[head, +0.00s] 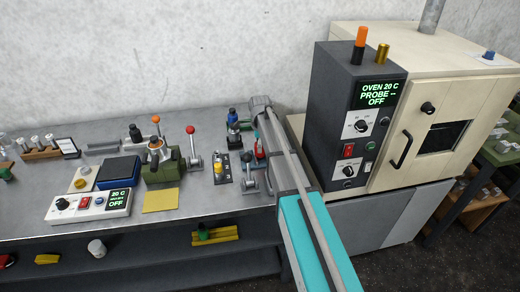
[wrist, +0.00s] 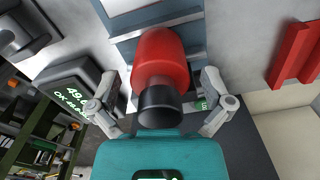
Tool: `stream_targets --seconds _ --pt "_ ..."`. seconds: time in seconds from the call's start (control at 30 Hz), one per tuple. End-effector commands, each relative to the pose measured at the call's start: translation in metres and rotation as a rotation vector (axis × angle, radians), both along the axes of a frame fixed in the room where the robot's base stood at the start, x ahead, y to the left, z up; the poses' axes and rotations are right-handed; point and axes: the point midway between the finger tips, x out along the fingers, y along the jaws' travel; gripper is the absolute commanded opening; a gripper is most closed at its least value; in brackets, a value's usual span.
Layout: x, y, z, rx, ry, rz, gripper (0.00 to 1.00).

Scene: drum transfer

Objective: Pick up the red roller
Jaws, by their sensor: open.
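The red roller (wrist: 160,58) is in the middle of the wrist view, a rounded red body with a black cylindrical end (wrist: 160,105) toward the camera. My gripper (wrist: 160,76) is open, with one grey finger on each side of the roller. A gap shows between the left finger and the red body; at the right finger I cannot tell whether it touches. The roller's far end lies against a blue-grey strip (wrist: 150,14).
In the wrist view a box with a green readout (wrist: 75,90) stands close at left, and a red bracket (wrist: 297,50) is at right. In the head view a dark oven control box (head: 345,110) stands right of my arm. A crowded grey bench (head: 215,205) lies left.

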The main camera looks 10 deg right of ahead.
Motion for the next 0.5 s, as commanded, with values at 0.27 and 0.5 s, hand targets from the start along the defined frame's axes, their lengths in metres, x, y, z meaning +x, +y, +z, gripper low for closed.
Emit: stream_targets --seconds 0.27,0.5 --pt "0.0000 -0.0002 0.0000 0.000 0.000 0.000 0.63" --pt "0.0000 -0.0003 -0.0001 0.000 0.000 0.000 0.18"
